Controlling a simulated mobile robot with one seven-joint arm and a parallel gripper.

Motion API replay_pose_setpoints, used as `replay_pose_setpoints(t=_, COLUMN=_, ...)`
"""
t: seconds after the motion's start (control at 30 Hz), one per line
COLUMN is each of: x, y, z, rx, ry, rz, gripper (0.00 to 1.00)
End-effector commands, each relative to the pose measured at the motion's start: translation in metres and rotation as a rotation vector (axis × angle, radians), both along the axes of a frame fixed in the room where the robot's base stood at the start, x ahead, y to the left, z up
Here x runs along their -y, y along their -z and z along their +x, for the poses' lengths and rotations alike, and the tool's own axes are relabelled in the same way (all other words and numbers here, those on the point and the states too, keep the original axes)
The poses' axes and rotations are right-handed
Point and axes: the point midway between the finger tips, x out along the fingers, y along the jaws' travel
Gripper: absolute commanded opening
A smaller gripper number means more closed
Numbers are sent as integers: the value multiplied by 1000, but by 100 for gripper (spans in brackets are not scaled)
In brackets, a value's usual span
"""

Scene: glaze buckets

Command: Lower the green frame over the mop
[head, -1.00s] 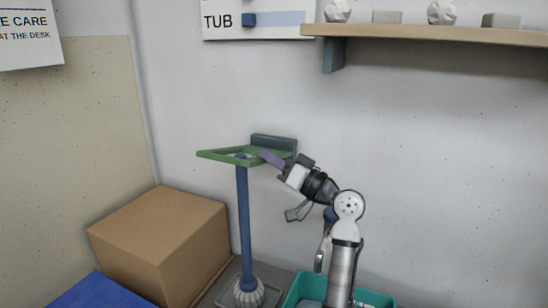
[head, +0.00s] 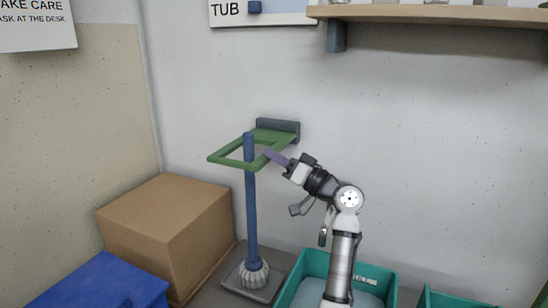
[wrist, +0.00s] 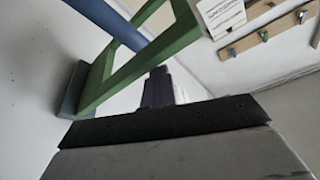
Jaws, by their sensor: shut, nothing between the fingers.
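The green frame (head: 228,161) is a flat open loop hinged on a dark wall bracket (head: 278,128). It looks close to level. The mop (head: 250,205) stands upright, with a blue handle and a pale head at its foot. Its handle top pokes up through the frame's opening, so the frame is around it. My gripper (head: 270,155) is shut and empty, its fingertips at the frame's right side; I cannot tell if they touch. The wrist view shows my purple fingers (wrist: 158,88) beside the green frame (wrist: 150,62), with the blue handle (wrist: 112,22) passing through it.
A cardboard box (head: 165,225) and a blue box (head: 105,285) stand at the left. A teal tub (head: 380,285) is below my arm, with another at the right. A wooden shelf (head: 430,13) is on the wall. The wall area right of my arm is clear.

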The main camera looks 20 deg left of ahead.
Motion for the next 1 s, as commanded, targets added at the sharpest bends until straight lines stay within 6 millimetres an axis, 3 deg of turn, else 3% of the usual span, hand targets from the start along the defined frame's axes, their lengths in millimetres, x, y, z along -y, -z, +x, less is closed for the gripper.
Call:
replay_pose_setpoints(t=0.03, x=-2, y=12, z=1, rx=-15, ry=-7, rz=-16, gripper=0)
replay_pose_setpoints(t=0.3, x=-1, y=14, z=1, rx=-17, ry=-6, rz=-18, gripper=0)
replay_pose_setpoints(t=0.43, x=9, y=16, z=0, rx=-17, ry=-2, rz=-16, gripper=0)
replay_pose_setpoints(t=0.8, x=86, y=31, z=-16, rx=-6, ry=3, rz=-6, gripper=0)
replay_pose_setpoints(t=1.0, x=117, y=37, z=-24, rx=-1, ry=1, rz=-2, gripper=0)
